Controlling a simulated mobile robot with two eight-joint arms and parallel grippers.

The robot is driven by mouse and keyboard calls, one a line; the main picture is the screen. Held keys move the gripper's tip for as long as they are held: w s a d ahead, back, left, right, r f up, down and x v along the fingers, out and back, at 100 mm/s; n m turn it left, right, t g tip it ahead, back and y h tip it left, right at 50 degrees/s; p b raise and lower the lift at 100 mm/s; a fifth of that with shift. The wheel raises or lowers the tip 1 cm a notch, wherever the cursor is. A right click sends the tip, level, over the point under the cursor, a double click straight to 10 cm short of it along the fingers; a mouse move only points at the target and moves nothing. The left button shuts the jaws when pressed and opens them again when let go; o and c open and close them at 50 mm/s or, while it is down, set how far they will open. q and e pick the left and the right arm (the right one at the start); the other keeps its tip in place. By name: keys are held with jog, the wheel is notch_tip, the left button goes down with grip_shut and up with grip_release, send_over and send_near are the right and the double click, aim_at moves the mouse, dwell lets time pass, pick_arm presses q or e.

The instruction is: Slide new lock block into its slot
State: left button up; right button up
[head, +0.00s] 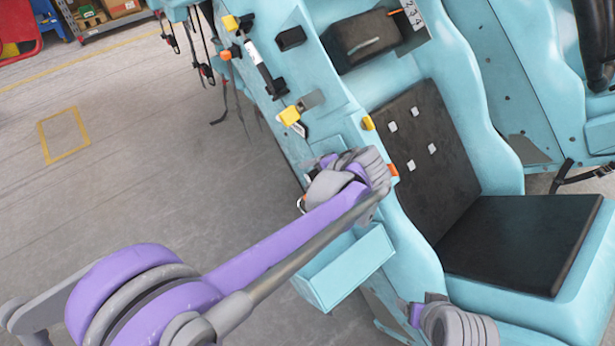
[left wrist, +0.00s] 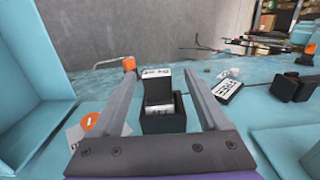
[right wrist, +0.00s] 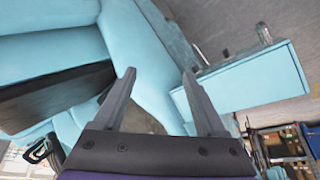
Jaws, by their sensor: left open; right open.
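A black block with a white printed label (left wrist: 157,92) shows in the left wrist view, upright between the fingers of my left gripper (left wrist: 164,75). Its lower end meets a black slot housing (left wrist: 163,122) on the blue car side; how deep it sits in it I cannot tell. The left gripper is open, with a gap on both sides of the block. In the head view my left wrist (head: 345,180) covers the block and slot. My right gripper (right wrist: 159,75) is open and empty, beside the blue seat.
A blue open bin (head: 345,268) hangs on the car side below my left wrist. The black seat (head: 520,240) is clear. Open floor lies left.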

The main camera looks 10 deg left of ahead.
pick_arm(q)
jog(key=v, duration=0.6)
jog(key=shift+s+d+r, duration=0.15)
jog(key=shift+d+r, duration=0.05)
jog(key=shift+r, duration=0.1)
pick_arm(e)
jog(key=shift+r, duration=0.2)
pick_arm(q)
jog(key=s+a+f+n+h+p, duration=0.2)
jog(key=s+a, duration=0.4)
jog(key=s, duration=0.4)
jog(key=s+a+f+n+h+p, duration=0.2)
jog(key=s+a+f+n+h, duration=0.1)
jog(key=s, duration=0.8)
jog(key=a+n+h, duration=0.1)
jog(key=a+n, duration=0.1)
jog(key=a, duration=0.1)
jog(key=shift+s+n+h, duration=0.15)
jog(key=shift+n+h, duration=0.15)
pick_arm(e)
jog(key=r, duration=0.2)
jog(key=w+r, duration=0.1)
jog(key=r, duration=0.1)
jog(key=shift+w+r, duration=0.1)
jog(key=shift+r, duration=0.2)
pick_arm(q)
jog(key=shift+c, duration=0.3)
pick_arm(e)
jog(key=shift+c, duration=0.2)
